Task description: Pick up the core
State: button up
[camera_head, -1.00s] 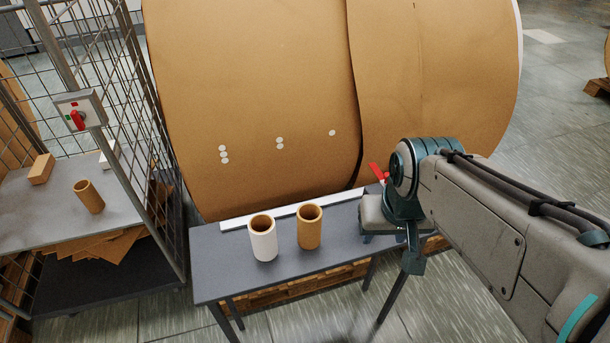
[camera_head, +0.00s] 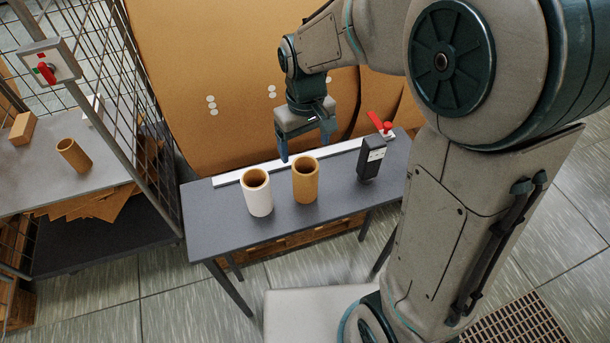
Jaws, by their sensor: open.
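Two upright hollow cores stand side by side on the grey table (camera_head: 225,225). One is a brown cardboard core (camera_head: 305,185), the other a white core (camera_head: 258,199) with a brown inside, just left of it. Another brown core (camera_head: 74,156) stands on the shelf of the caged cart at the left. My gripper (camera_head: 304,149) is open and empty, fingers pointing down. In the picture it is just above the brown core on the table, apart from it; its exact depth is hard to tell.
A white straightedge (camera_head: 232,179) lies along the table's back edge, with a red-handled tool (camera_head: 380,122) at its right end. A black device (camera_head: 371,160) stands on the table's right. A huge brown paper roll (camera_head: 190,60) is behind. The table's left end is clear.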

aim_at(306, 164)
notch_tip(306, 164, down, 7)
jog(key=shift+r, duration=0.1)
jog(key=shift+s+f, duration=0.15)
jog(key=shift+f, duration=1.25)
jog(key=shift+s+f, duration=0.1)
jog(key=shift+f, duration=1.25)
jog(key=shift+c, duration=0.3)
jog(key=c, duration=1)
